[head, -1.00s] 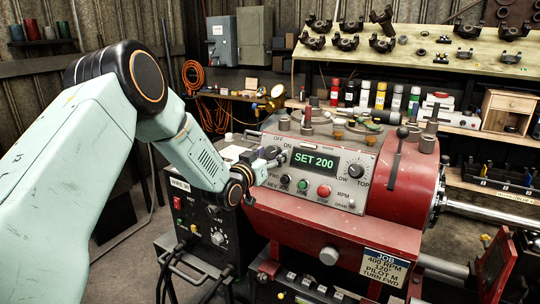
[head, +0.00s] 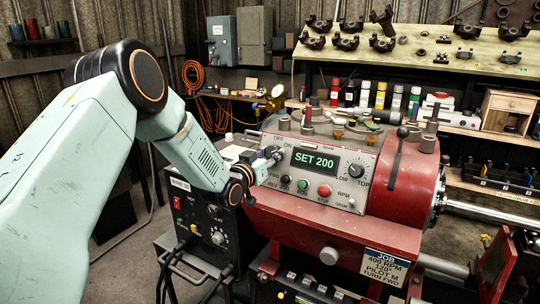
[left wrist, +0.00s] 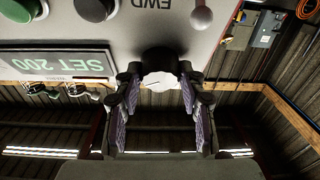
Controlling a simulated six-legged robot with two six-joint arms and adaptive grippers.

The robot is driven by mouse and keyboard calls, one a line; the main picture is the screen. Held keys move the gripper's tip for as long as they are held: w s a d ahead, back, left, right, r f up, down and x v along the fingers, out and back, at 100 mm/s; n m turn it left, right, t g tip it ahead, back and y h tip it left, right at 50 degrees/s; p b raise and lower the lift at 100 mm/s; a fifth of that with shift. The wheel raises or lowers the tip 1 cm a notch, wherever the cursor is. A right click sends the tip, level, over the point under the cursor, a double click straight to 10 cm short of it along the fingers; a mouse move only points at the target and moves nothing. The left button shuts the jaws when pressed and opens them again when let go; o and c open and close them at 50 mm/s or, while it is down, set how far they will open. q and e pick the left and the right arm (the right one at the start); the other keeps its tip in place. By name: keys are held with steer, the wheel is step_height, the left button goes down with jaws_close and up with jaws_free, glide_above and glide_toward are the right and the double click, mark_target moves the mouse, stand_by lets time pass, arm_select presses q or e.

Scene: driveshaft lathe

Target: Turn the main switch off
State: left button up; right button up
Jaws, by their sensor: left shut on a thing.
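The main switch (left wrist: 158,70) is a dark round knob with a pale face at the left end of the lathe's control panel, by the OFF and ON labels. It shows between the fingers in the left wrist view, where the panel is upside down. In the head view my left gripper (head: 273,156) is at the panel and mostly covers the switch, so its setting cannot be read. In the left wrist view, my left gripper (left wrist: 158,92) has its two padded fingers on both sides of the knob, shut on it. My right gripper is not in view.
The panel has a green display (head: 314,160) reading SET 200, a green button (head: 302,185), a red button (head: 324,191) and a speed dial (head: 355,158). A tall lever (head: 397,160) stands right of the panel. A black welder box (head: 210,230) stands below my left arm.

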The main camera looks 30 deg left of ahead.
arm_select(q)
steer(key=n+y+b, duration=0.1)
steer(key=n, duration=0.2)
steer(key=shift+d+n+y+b, duration=0.15)
steer(key=shift+n+y+b, duration=0.15)
steer(key=shift+y, duration=0.1)
steer(key=n+g+y+b, duration=0.1)
steer(key=n, duration=0.2)
steer(key=n+y, duration=0.1)
steer(key=n, duration=0.1)
steer(key=n+g, duration=0.1)
steer(key=n, duration=0.1)
steer(key=shift+d+r+n+y, duration=0.1)
steer(key=shift+r+n+y, duration=0.05)
steer(key=shift+n+y, duration=0.2)
steer(key=shift+w+n+g+y+b, duration=0.1)
steer(key=shift+n+g+y+b, duration=0.35)
steer(key=shift+n, duration=0.9)
steer(key=shift+n+g, duration=0.3)
steer(key=shift+g, duration=0.05)
steer(key=o, duration=1.1)
steer(key=shift+o, duration=0.2)
